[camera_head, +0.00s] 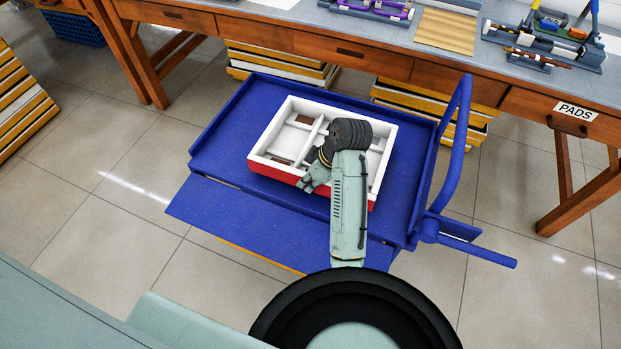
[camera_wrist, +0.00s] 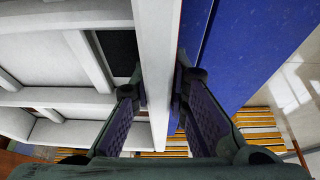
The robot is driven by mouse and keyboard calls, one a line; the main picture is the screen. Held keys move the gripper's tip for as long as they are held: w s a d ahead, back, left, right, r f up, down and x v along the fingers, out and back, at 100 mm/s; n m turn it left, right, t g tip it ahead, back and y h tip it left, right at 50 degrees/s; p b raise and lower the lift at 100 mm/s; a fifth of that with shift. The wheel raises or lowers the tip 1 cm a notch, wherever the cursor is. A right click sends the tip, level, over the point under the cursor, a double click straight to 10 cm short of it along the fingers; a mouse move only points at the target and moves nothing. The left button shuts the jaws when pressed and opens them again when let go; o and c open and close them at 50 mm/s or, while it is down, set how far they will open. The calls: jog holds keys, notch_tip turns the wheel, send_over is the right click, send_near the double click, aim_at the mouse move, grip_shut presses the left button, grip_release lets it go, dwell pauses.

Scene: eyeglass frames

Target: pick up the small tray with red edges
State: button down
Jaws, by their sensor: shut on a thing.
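The tray (camera_head: 273,173) is white inside with dividers and has a red outer side. It lies on a blue cart, and my arm hides part of it. I cannot tell whether the tray is lifted off the cart.
The blue cart (camera_head: 220,175) has raised edges and a tall curved handle (camera_head: 458,120) on the right. Wooden workbenches (camera_head: 350,45) with fixtures stand behind it. Stacked slatted pallets (camera_head: 20,100) are at the left, more under the bench. Tiled floor (camera_head: 100,205) is clear at the left.

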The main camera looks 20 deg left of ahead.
jog(key=r+p, duration=0.2)
jog(key=shift+s+r, duration=0.35)
jog(key=s+p, duration=0.3)
jog(key=s, duration=1.2)
jog(key=shift+s+a+r, duration=0.15)
jog(key=shift+r, duration=0.25)
